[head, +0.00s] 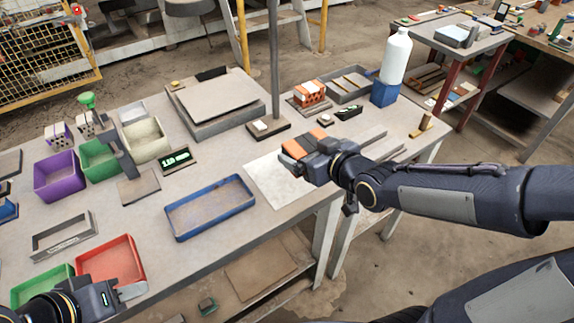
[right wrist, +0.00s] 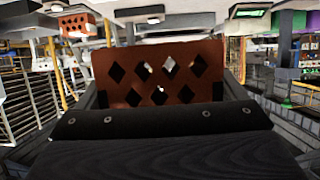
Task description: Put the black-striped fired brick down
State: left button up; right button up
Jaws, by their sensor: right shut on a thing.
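An orange-red fired brick (head: 295,150) is held in my right gripper (head: 308,152). In the right wrist view the brick (right wrist: 158,75) stands between the two fingers, and its face shows rows of diamond holes. The gripper hides much of the brick in the head view, and I cannot make out its black stripes. Brick and gripper are over the pale sheet (head: 275,185) at the table's front edge; I cannot tell whether the brick touches it. My left gripper (head: 128,292) is at the lower left beside the red tray (head: 140,262), its jaws not clear.
Another orange brick (head: 311,92) with pale marks sits further back, near a grey tray (head: 350,84). A white bottle (head: 396,56) stands on a blue block at the right back. A blue tray (head: 210,207) lies left of the sheet. A grey post (head: 274,60) rises behind.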

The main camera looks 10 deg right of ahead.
send_over(287, 172)
notch_tip(287, 172, down, 6)
jog(key=shift+s+d+f, duration=0.15)
jog(key=shift+w+f, duration=0.2)
jog(key=shift+f, duration=1.6)
jog(key=shift+f+b, duration=0.2)
jog(key=shift+b, duration=0.35)
jog(key=o, duration=0.9)
jog(key=shift+r, duration=0.1)
jog(key=shift+r, duration=0.1)
